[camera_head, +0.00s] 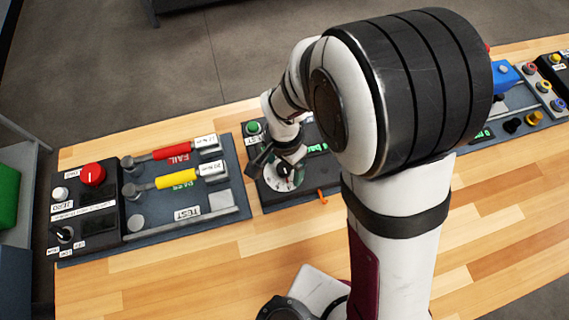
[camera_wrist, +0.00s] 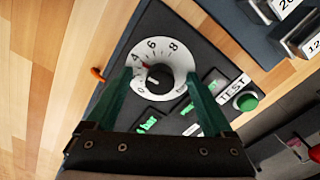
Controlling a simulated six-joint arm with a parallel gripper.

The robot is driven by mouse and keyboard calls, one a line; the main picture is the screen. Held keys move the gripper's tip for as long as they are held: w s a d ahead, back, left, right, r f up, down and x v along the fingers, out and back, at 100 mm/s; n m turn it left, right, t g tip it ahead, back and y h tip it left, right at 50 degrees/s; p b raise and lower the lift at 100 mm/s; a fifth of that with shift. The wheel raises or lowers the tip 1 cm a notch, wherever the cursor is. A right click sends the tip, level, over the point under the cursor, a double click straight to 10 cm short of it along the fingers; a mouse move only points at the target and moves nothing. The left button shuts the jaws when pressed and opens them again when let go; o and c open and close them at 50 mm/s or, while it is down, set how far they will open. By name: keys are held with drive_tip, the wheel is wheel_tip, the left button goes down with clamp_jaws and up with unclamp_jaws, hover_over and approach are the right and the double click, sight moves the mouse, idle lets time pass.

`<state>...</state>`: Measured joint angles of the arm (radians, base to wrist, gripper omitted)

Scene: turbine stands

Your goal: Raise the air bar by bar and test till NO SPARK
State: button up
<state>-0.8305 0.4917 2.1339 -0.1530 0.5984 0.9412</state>
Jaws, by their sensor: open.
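The dial (camera_wrist: 174,50) has a white face numbered up to at least 8 and a dark knob in its middle. A red mark shows near the 4. A green display (camera_wrist: 147,125) beside it seems to read 4 bar. A green button (camera_wrist: 246,102) sits by the TEST label (camera_wrist: 232,88). My gripper (camera_wrist: 158,76) is open, with one finger at each side of the dial's face. In the head view my gripper (camera_head: 276,158) is over the dial (camera_head: 287,183), and my arm hides part of the panel. The green button also shows there (camera_head: 254,128).
An orange lever (camera_head: 322,197) sticks out of the panel's front edge. A left panel has a red button (camera_head: 93,174), a red FAIL handle (camera_head: 172,153) and a yellow handle (camera_head: 177,182). Another panel (camera_head: 517,98) stands at right. The wooden bench front (camera_head: 200,290) is clear.

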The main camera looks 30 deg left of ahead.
sight(284, 168)
drive_tip(key=shift+r, duration=2.5)
drive_tip(key=d+r+m, duration=0.1)
drive_tip(key=d+r, duration=0.6)
drive_tip(key=d, duration=0.4)
drive_tip(key=s+d+r+m+y, duration=0.1)
drive_tip(key=s+d+r, duration=0.3)
drive_tip(key=s+d, duration=0.5)
drive_tip(key=shift+s+d+m+y, duration=0.3)
drive_tip(key=shift+d+y, duration=0.1)
drive_tip(key=shift+d, duration=0.15)
